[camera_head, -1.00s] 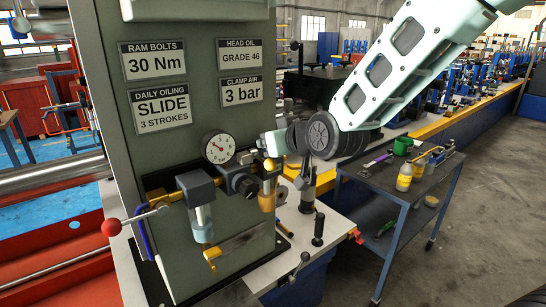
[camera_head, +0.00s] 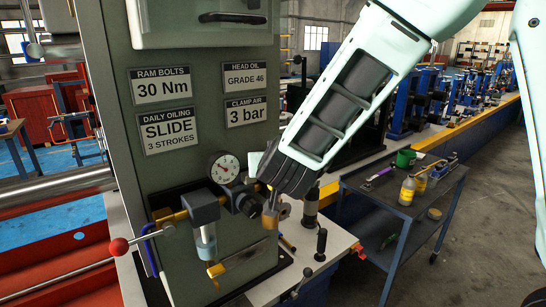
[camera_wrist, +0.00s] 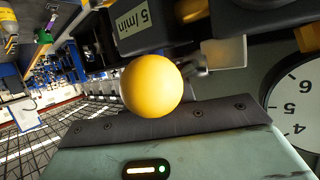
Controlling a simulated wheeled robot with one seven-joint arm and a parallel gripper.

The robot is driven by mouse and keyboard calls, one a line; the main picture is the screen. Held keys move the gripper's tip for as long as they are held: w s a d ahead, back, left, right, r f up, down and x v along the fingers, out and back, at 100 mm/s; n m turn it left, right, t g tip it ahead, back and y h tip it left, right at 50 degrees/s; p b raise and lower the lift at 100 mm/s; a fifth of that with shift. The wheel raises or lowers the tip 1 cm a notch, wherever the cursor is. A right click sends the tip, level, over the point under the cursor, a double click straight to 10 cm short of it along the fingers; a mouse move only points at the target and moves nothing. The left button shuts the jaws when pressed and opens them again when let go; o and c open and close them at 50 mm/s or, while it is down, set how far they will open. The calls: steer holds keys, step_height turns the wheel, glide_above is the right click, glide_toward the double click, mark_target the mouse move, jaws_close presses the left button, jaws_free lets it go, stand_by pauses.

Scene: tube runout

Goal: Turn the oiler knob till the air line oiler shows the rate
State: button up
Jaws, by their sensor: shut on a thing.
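The oiler knob is a smooth yellow ball (camera_wrist: 151,85) in the middle of the wrist view. My gripper (camera_wrist: 160,118) is right at it, shut on it, with its dark edge and pale body below the ball. In the head view my arm hides the knob and the fingertips. The air line oiler shows there as an amber bowl (camera_head: 270,219) just under my wrist. Any drip in the oiler is too small to tell.
A round pressure gauge (camera_head: 224,168) is close left of my wrist; its dial also shows in the wrist view (camera_wrist: 295,105). A clear-bowled filter (camera_head: 206,238) and a red-ended lever (camera_head: 119,246) are further left. A dark cart (camera_head: 405,207) with bottles stands right.

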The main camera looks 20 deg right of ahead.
stand_by(0.4)
steer(key=o, duration=1)
steer(key=v, duration=1.7)
steer(key=shift+s+a, duration=0.15)
steer(key=shift+a, duration=0.05)
